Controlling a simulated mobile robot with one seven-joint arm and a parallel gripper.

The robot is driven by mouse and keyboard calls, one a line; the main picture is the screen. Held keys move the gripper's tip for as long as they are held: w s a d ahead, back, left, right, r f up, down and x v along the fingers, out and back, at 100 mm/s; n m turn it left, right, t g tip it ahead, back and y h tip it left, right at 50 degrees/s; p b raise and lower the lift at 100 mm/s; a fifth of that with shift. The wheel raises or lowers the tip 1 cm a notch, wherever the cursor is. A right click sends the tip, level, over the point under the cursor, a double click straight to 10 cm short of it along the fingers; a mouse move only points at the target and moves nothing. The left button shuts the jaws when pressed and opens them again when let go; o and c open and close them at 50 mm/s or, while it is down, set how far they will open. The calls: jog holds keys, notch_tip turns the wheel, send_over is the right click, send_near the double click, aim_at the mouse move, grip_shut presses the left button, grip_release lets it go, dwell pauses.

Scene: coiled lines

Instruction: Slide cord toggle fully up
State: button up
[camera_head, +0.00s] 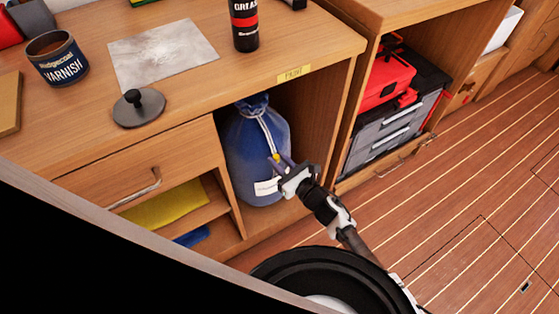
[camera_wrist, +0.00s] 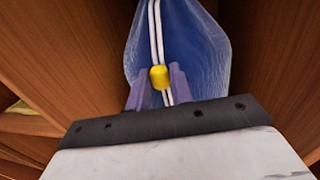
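The yellow cord toggle (camera_wrist: 159,77) sits on a doubled white cord (camera_wrist: 155,35) that runs down the front of a blue drawstring bag (camera_wrist: 200,50). In the head view the toggle (camera_head: 276,158) is about halfway down the bag (camera_head: 245,135), well below its gathered neck. My gripper (camera_head: 281,161) reaches in from the lower right. In the wrist view its two purple fingers (camera_wrist: 159,84) lie on either side of the toggle and appear shut on it. The cord's lower ends show between the fingers below the toggle.
The bag stands in an open cabinet bay with side walls and a label (camera_head: 294,74) on the top edge. A drawer handle (camera_head: 140,190) juts out at left. A varnish can (camera_head: 57,60) and black bottle (camera_head: 245,25) stand on the counter. Red and grey toolboxes (camera_head: 385,125) fill the right bay.

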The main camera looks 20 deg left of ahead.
jog(key=o, duration=0.3)
jog(key=shift+o, duration=0.2)
jog(key=v, duration=1.3)
jog(key=shift+s+d+b, duration=0.2)
jog(key=shift+d+b, duration=0.1)
jog(key=shift+d, duration=0.05)
jog(key=shift+r, duration=0.1)
